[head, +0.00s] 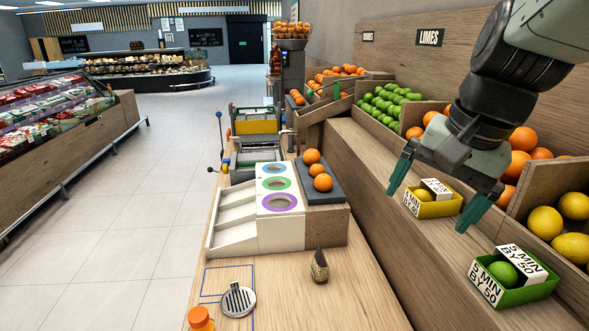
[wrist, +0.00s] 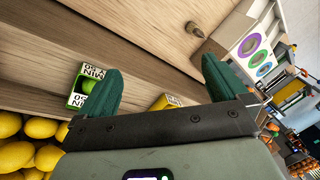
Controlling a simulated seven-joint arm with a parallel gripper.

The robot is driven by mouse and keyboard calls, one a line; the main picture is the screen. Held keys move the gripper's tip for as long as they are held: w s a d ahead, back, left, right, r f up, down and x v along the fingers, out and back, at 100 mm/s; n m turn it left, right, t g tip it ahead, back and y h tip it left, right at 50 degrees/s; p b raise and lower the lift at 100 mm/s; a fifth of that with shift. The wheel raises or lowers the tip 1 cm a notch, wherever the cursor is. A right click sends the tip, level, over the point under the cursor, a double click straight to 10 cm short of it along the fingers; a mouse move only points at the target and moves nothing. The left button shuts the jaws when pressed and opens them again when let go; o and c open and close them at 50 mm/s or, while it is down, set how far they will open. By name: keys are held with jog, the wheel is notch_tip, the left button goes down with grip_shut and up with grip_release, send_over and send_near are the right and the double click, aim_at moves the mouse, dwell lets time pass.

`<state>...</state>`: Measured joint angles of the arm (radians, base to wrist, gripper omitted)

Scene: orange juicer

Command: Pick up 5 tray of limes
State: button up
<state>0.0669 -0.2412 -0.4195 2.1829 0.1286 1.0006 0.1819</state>
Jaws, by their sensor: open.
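My gripper (head: 432,192) is open and empty above the wooden ledge, with its green fingers spread. A green tray (head: 525,296) with a lime (head: 503,273) and white label cards sits on the ledge at the lower right in the head view. The green tray also shows in the wrist view (wrist: 76,100), beside the left finger. A yellow tray (head: 428,209) with a white card stands on the ledge between and beyond the fingers in the head view. In the wrist view the yellow tray (wrist: 163,102) is partly hidden behind the gripper. Loose limes (head: 385,102) fill a bin under the LIMES sign.
Bins of oranges (head: 522,139) and lemons (head: 545,221) stand behind the ledge at the right. A white sorter with coloured rings (head: 277,184), a dark board with oranges (head: 322,194) and a brown pointed object (head: 319,267) are on the lower counter. The ledge's front part is clear.

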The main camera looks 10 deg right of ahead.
jog(key=d+f+m+g, duration=0.1)
jog(key=d+f+m, duration=0.3)
jog(key=d, duration=0.6)
jog(key=m+g+h, duration=0.1)
jog(key=m+g, duration=0.1)
jog(key=m, duration=0.3)
send_over(521, 260)
jog(key=shift+w+f, duration=0.2)
jog(key=shift+f, duration=0.6)
jog(key=shift+d+f+m, duration=0.25)
jog(key=shift+f+m, duration=0.05)
jog(key=f, duration=1)
jog(key=shift+s+a+f, duration=0.1)
jog(key=shift+s+a, duration=0.05)
jog(key=shift+a, duration=0.05)
jog(key=c, duration=0.9)
